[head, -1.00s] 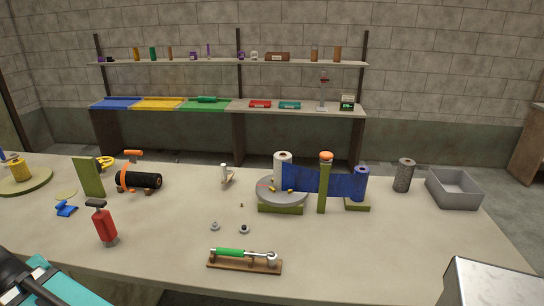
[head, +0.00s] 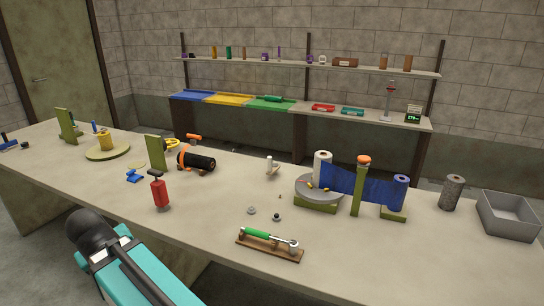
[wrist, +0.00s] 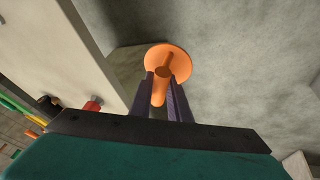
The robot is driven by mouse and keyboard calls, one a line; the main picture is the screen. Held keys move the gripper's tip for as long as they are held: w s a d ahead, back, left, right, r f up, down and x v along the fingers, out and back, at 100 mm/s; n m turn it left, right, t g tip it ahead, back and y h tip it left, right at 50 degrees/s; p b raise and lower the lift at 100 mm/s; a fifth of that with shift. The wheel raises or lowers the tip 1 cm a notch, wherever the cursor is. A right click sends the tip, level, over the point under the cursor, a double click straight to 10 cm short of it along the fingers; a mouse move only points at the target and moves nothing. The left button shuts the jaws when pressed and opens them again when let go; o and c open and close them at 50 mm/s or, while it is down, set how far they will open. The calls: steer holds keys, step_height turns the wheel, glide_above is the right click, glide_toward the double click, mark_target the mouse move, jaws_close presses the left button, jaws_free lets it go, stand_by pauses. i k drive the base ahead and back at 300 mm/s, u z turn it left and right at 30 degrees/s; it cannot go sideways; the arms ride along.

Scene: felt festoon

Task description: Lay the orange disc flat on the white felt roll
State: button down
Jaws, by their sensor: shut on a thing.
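My gripper (wrist: 163,92) is shut on the stem of the orange disc (wrist: 180,58) in the wrist view. The disc's round plate lies just beyond the fingertips, over grey floor beside a pale table edge. The gripper and the disc do not show in the head view. The white felt roll (head: 321,166) stands upright on a grey round plate (head: 305,192) at the table's right half, well away from my arm, which shows at the lower left. A dark blue felt strip (head: 350,184) runs from near the white roll to a blue roll (head: 400,187).
A speckled grey roll (head: 452,190) and grey bin (head: 510,215) lie right. A green-handled tool (head: 268,240) and a red bottle (head: 159,190) sit near the front edge. Table between them is mostly clear.

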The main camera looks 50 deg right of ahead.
mark_target(324, 154)
steer(key=k, duration=0.85)
steer(key=u, duration=0.4)
steer(key=i, duration=1.8)
steer(key=z, duration=0.6)
steer(key=i, duration=0.7)
steer(key=z, duration=0.5)
